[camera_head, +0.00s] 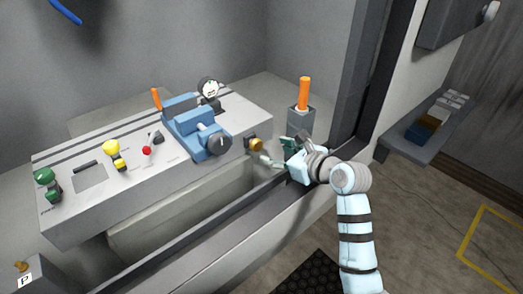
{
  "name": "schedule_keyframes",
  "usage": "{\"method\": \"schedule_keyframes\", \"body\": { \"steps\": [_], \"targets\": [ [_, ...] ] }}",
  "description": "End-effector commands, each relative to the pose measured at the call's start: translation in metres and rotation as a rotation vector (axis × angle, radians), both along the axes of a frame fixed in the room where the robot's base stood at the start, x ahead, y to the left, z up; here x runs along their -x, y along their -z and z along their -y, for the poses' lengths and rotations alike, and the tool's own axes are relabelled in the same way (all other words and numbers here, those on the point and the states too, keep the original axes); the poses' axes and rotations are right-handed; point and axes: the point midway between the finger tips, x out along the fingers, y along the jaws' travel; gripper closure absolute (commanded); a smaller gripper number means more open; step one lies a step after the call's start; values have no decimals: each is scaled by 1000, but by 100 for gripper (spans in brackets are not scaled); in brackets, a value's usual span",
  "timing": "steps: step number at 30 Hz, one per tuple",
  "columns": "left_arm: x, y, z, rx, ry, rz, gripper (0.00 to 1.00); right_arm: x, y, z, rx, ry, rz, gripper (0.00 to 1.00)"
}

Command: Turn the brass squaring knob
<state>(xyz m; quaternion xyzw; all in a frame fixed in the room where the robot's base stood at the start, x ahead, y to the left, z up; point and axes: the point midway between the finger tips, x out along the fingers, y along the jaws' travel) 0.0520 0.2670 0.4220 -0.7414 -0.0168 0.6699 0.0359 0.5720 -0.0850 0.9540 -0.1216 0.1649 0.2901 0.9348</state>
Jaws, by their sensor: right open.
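The brass squaring knob (256,143) sits on the front right face of the grey control panel (75,222). It looks small and round, with a dark collar beside it. My right gripper (272,153) reaches in from the right over the booth's front sill. Its fingers are open, close to the right of the knob, and I see no grip on it. Whether a fingertip touches the knob is too small to tell. My left gripper is not in view.
A blue vise-like unit (196,127) with a dark handwheel (217,143) stands left of the knob. The dark booth frame (235,214) runs below my right arm. Green and yellow knobs sit at the panel's left.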

Motion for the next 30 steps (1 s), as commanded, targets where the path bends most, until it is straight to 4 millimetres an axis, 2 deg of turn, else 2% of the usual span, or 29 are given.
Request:
{"method": "schedule_keyframes", "body": {
  "steps": [3, 9, 14, 21, 23, 30],
  "targets": [
    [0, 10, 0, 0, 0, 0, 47, -25, 15, -18, -2, -2, -2, 47],
    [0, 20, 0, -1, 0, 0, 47, -56, 30, -37, -2, -1, -2, 47],
    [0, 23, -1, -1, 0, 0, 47, -67, 34, -43, 0, 0, 0, 47],
    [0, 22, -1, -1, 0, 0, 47, -68, 33, -44, -1, 0, 0, 47],
    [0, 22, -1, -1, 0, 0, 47, -68, 33, -44, -1, 0, 0, 55],
    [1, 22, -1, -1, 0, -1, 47, -68, 33, -44, -1, 0, -1, 94]
  ]
}}
